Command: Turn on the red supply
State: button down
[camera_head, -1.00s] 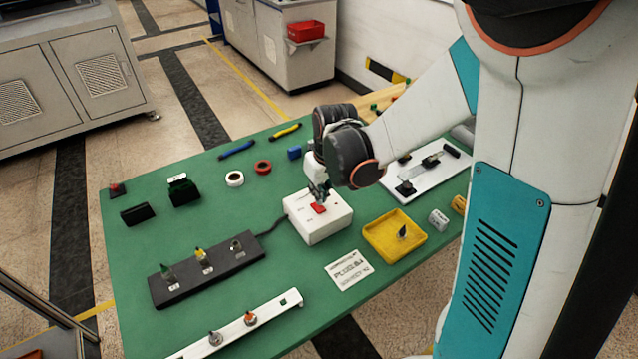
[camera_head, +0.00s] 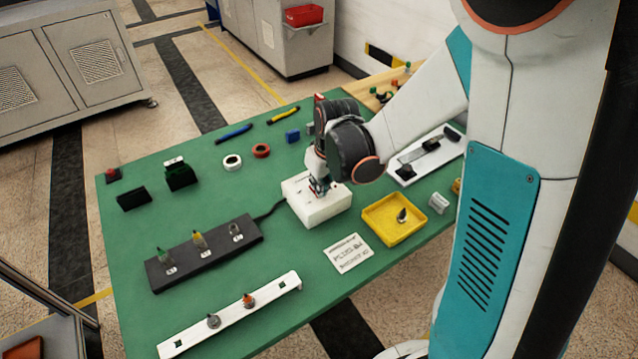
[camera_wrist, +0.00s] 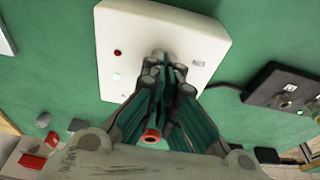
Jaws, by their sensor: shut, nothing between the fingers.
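The supply is a white box (camera_head: 322,208) on the green table, with a cable leaving its left side. My gripper (camera_head: 320,190) is shut and empty, pointing down at the box top. In the wrist view the closed fingertips (camera_wrist: 164,62) are over the face of the white box (camera_wrist: 205,40), at or very near it; I cannot tell whether they touch. The red rocker switch is hidden under the fingers. A dark red dot (camera_wrist: 117,53) and a pale green, bright-looking dot (camera_wrist: 117,76) show on the box face.
A black socket strip (camera_head: 205,255) with several plugs lies left of the box. A yellow tray (camera_head: 393,222) and a label card (camera_head: 348,253) are right and front. A white rail (camera_head: 232,318) lies at the front. Tape rings (camera_head: 261,151) and tools lie behind.

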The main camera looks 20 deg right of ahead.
jog(key=shift+w, duration=0.1)
jog(key=shift+w+a+r, duration=0.15)
jog(key=shift+w+a, duration=0.05)
jog(key=shift+w, duration=0.45)
jog(key=shift+r, duration=0.15)
jog(key=p+v, duration=0.2)
jog(key=v, duration=0.1)
jog(key=shift+w+r+p, duration=0.2)
jog(key=shift+r+p, duration=0.05)
jog(key=shift+p, duration=0.15)
jog(key=s+p+v, duration=0.2)
jog(key=p+v, duration=0.1)
jog(key=v, duration=0.7)
jog(key=shift+d+f+p, duration=0.25)
jog(key=shift+p, duration=0.15)
jog(key=shift+s, duration=0.15)
